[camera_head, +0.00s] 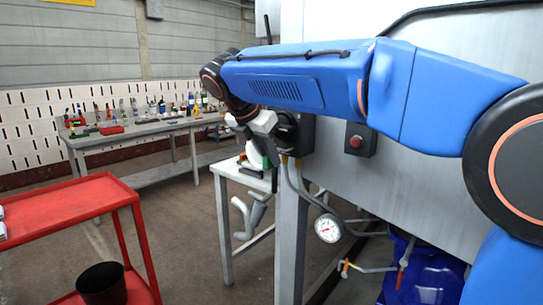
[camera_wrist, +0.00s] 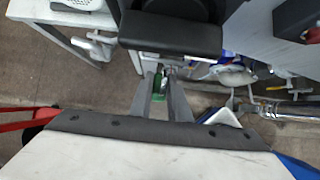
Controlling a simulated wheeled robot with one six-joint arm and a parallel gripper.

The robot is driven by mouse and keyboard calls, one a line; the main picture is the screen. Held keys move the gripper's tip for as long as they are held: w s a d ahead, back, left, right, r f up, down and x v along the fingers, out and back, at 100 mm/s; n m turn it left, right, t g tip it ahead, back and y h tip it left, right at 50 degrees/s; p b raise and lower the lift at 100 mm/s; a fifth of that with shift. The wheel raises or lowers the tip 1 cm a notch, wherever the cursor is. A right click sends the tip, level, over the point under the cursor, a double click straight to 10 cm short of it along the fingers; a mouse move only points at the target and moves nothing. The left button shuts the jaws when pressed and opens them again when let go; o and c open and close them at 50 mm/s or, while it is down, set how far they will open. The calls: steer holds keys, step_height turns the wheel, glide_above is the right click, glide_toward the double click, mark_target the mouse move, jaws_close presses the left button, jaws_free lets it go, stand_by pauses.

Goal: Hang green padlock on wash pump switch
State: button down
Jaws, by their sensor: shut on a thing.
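My gripper (camera_wrist: 162,95) shows in the wrist view with its two grey fingers pointing away from the camera. It is shut on the green padlock (camera_wrist: 157,84), a small green body between the fingertips. In the head view a sliver of green padlock (camera_head: 265,162) shows beneath my wrist. A dark box (camera_head: 302,134) on the grey post, close beside my wrist, appears to be the wash pump switch. A black block (camera_wrist: 170,32) just beyond the fingertips in the wrist view may be part of it. I cannot tell whether the padlock touches it.
A grey box with a red button (camera_head: 357,141) is on the cabinet to the right. A pressure gauge (camera_head: 328,228) and hoses hang below. A light table (camera_head: 232,174) stands behind the post. A red cart (camera_head: 75,205) stands left; the floor between is clear.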

mark_target(264, 166)
steer(key=shift+s+a, duration=1.25)
stand_by(0.8)
